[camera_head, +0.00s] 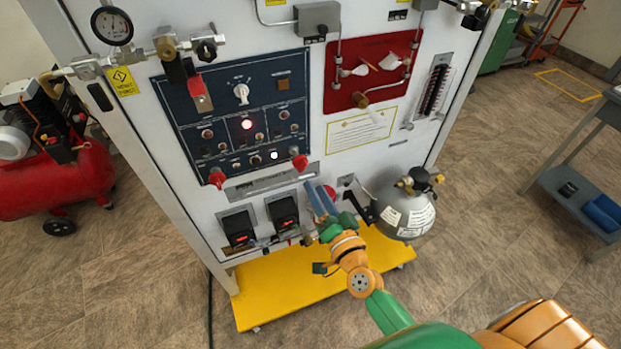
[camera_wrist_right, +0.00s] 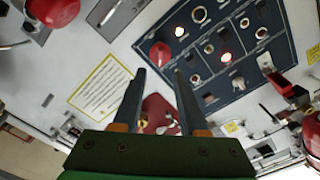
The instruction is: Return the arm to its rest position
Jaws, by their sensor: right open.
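My right arm (camera_head: 355,265), orange and green, reaches up from the bottom right of the head view towards the white trainer cabinet (camera_head: 300,165). My right gripper (camera_head: 321,200) is in front of the cabinet's lower face, below the dark blue control panel (camera_head: 245,125). In the right wrist view the right gripper (camera_wrist_right: 160,78) shows two dark fingers apart with nothing between them. Beyond them are the blue panel (camera_wrist_right: 225,50), a yellow-bordered label (camera_wrist_right: 100,88) and the red panel (camera_wrist_right: 158,108). Whether the fingers touch the cabinet I cannot tell. My left gripper is not in view.
A grey gas cylinder (camera_head: 405,205) stands right of the gripper on the yellow base (camera_head: 290,285). Two small displays (camera_head: 240,228) are left of it. A red compressor (camera_head: 65,180) is at the left, a grey cart (camera_head: 580,190) at the right. Tiled floor between is clear.

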